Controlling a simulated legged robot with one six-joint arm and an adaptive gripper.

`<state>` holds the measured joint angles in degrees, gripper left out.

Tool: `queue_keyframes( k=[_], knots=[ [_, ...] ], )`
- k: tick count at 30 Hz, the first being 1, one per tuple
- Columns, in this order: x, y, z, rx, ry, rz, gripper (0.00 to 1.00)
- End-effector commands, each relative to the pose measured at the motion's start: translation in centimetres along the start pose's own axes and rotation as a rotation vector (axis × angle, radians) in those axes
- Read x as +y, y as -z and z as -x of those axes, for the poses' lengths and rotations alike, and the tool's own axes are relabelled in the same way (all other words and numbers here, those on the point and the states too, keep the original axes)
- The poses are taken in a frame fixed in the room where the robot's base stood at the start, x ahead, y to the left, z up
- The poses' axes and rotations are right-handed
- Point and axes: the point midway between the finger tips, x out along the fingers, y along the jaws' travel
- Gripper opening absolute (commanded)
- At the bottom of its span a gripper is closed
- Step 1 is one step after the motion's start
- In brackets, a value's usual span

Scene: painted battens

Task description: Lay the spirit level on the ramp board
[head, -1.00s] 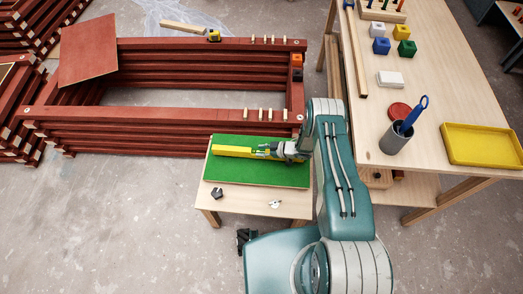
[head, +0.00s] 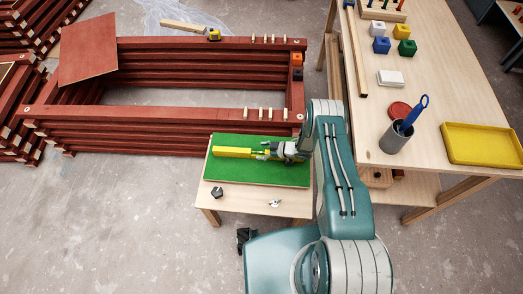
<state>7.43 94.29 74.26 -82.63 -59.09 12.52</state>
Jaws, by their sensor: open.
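The spirit level is a long yellow bar (head: 232,152) lying on the green mat (head: 250,175) of a small wooden table. My gripper (head: 264,151) is open at the right part of the level, with its fingers low over the bar. Whether the fingers touch the level is too small to tell, and they hide part of its right end. The ramp board looks to be the red-brown board (head: 88,50) at upper left. It lies tilted on the left end of the red batten stack.
The red batten frame (head: 160,114) stands behind the small table, with several pale pegs and a yellow tape measure (head: 214,35) on top. A large workbench (head: 440,105) at right carries cubes, a grey cup (head: 396,138) and a yellow tray (head: 482,145). Floor at lower left is clear.

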Motion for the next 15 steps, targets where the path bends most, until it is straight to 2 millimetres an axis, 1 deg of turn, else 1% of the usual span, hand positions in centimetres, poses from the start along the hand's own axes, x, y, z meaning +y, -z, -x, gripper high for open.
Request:
queue_keyframes(
  k=[2,5,12,15],
  knots=[
    [0.1,0.0,0.7,0.0,-0.002,-0.001,0.82],
    [0.2,0.0,2.3,0.001,-0.005,-0.002,0.82],
    [0.2,0.0,7.4,0.0,-0.005,-0.002,0.82],
    [0.2,0.0,9.3,0.001,-0.004,-0.002,0.82]
  ],
)
